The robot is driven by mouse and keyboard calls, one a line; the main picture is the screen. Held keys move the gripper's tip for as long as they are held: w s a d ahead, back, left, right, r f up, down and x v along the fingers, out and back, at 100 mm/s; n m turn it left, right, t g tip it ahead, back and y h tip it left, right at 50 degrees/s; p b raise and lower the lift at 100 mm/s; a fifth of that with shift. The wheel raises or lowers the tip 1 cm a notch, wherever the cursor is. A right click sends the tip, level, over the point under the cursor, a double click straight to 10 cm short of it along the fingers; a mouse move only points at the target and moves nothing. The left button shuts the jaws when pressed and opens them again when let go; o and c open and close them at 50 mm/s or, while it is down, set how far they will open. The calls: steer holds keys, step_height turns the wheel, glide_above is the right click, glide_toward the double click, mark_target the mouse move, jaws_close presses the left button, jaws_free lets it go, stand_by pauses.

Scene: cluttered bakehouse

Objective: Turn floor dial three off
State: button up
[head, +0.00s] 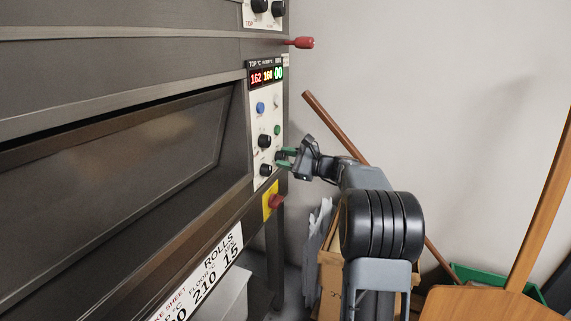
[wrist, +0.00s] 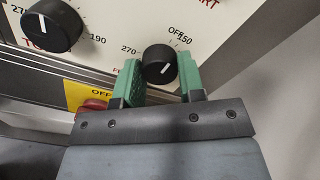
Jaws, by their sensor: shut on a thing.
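My gripper (wrist: 163,82) has green finger pads and is shut on a black dial (wrist: 159,64) on the oven's control panel, one pad at each side. The dial has a short white pointer line on its face. "OFF" and "150" are printed to its upper right and "270" to its left. A label starting with "F" below it is mostly hidden by my finger. In the head view my gripper (head: 285,156) is at the right edge of the lower panel (head: 257,100). The dial is mostly hidden there.
Another black dial (wrist: 52,26) is to the left in the wrist view. A red knob (head: 277,202) on a yellow plate (head: 267,214) is below the panel. A wooden pole (head: 335,127) leans behind my arm. A wooden board (head: 485,303) stands at the lower right.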

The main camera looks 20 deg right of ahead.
steer(key=shift+n, duration=0.4)
steer(key=o, duration=0.9)
steer(key=p+v, duration=0.1)
steer(key=v, duration=1.3)
steer(key=shift+p, duration=0.35)
steer(key=shift+w, duration=0.1)
